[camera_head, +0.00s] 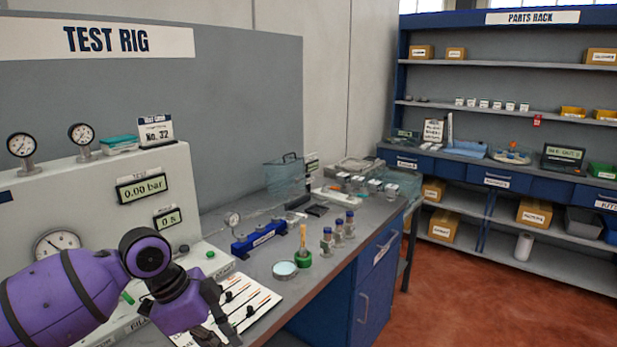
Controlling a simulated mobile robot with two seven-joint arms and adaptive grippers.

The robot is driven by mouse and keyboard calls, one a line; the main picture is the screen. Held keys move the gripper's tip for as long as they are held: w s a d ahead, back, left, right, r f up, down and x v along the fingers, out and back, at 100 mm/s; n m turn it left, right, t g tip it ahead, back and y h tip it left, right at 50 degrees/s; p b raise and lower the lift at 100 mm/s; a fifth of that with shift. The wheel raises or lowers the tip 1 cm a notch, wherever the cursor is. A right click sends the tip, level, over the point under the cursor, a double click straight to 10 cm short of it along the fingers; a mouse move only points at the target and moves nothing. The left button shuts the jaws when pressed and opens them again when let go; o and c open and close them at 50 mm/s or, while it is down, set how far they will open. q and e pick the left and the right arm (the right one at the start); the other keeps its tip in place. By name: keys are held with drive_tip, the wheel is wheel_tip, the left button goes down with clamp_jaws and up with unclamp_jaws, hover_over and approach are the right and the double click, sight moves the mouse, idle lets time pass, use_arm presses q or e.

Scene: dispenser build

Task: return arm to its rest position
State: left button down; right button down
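My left arm (60,300) is purple and comes in from the lower left, in front of the test rig. Its dark gripper (222,325) points down at the bottom edge of the view, over or in front of a white sheet (258,301) with dark marks on the bench. The fingertips are partly cut off and hard to make out, so I cannot tell whether they are open or shut. Nothing held shows clearly. My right arm and gripper are not in view.
The test rig (100,192) with gauges stands behind my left arm. On the bench (372,213) are a blue manifold block (258,239), a green-based part (303,258), a round dish (285,270) and small blue-capped bottles (338,230). A parts rack (500,105) stands beyond open red floor (470,300).

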use_arm(q)
drive_tip(key=s+d+f+n+t+h, duration=0.1)
drive_tip(key=s+d+f+n+t, duration=0.15)
drive_tip(key=f, duration=0.55)
drive_tip(key=s+d+f+n+t, duration=0.1)
drive_tip(key=s+f+n, duration=0.2)
drive_tip(key=f, duration=0.5)
drive_tip(key=s+d+f+n+t+h, duration=0.1)
drive_tip(key=s+d+f+n, duration=0.1)
drive_tip(key=f, duration=0.6)
drive_tip(key=s+a+f+n+t+y, duration=0.1)
drive_tip(key=s+a+f+n+y, duration=0.2)
drive_tip(key=s, duration=0.7)
drive_tip(key=s+a+f+n+t+y, duration=0.2)
drive_tip(key=s+a+f+n, duration=0.3)
drive_tip(key=s, duration=0.5)
drive_tip(key=shift+a+f+y, duration=0.15)
drive_tip(key=shift+a+y, duration=0.05)
drive_tip(key=shift+y, duration=0.3)
drive_tip(key=shift+s+a, duration=0.1)
drive_tip(key=shift+s, duration=0.05)
